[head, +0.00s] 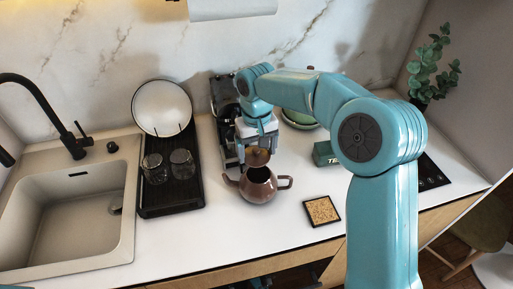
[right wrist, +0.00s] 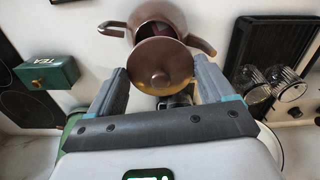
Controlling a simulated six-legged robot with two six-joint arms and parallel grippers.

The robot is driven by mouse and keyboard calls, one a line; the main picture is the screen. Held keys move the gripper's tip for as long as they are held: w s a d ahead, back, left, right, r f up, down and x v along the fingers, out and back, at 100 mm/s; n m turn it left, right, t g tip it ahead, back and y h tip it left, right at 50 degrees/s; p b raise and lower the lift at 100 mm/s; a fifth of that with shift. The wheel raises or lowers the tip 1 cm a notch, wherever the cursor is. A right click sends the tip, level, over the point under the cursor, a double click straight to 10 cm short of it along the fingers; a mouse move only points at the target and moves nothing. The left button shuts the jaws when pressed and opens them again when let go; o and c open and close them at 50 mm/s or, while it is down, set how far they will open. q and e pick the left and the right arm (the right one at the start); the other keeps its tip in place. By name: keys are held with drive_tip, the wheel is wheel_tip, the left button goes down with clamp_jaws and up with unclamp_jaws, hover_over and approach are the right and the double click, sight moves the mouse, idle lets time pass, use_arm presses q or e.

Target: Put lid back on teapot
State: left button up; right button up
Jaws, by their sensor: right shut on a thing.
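The brown teapot (head: 262,191) stands upright on the white counter, its dark opening uncovered at the top. In the head view its spout points left and its handle right. My right gripper (head: 258,143) is shut on the round brown lid (head: 257,158), which is just above the back of the teapot's opening. In the right wrist view the lid (right wrist: 161,64) sits between the two grey fingers, knob facing the camera, and covers part of the teapot (right wrist: 155,16). Whether lid and rim touch is unclear. My left gripper is not in view.
A black drying rack (head: 172,203) with two glasses and a white plate (head: 161,107) stands left, beside the sink (head: 65,220). A green tea box (head: 324,154) and a cork coaster (head: 322,211) lie right. A dark machine (head: 224,100) stands behind.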

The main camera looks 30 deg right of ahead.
sight(258, 156)
drive_tip(key=shift+s+d+f+b, duration=0.4)
drive_tip(key=shift+f+b, duration=0.05)
drive_tip(key=shift+f, duration=0.15)
drive_tip(key=f+b, duration=0.3)
drive_tip(key=shift+w+a+f, duration=0.15)
drive_tip(key=shift+a+f, duration=0.1)
drive_tip(key=shift+f, duration=0.1)
drive_tip(key=shift+d+f, duration=0.1)
drive_tip(key=shift+f, duration=0.2)
drive_tip(key=shift+s+f+b, duration=0.25)
drive_tip(key=shift+b, duration=0.2)
drive_tip(key=shift+w, duration=0.25)
drive_tip(key=shift+s, duration=0.15)
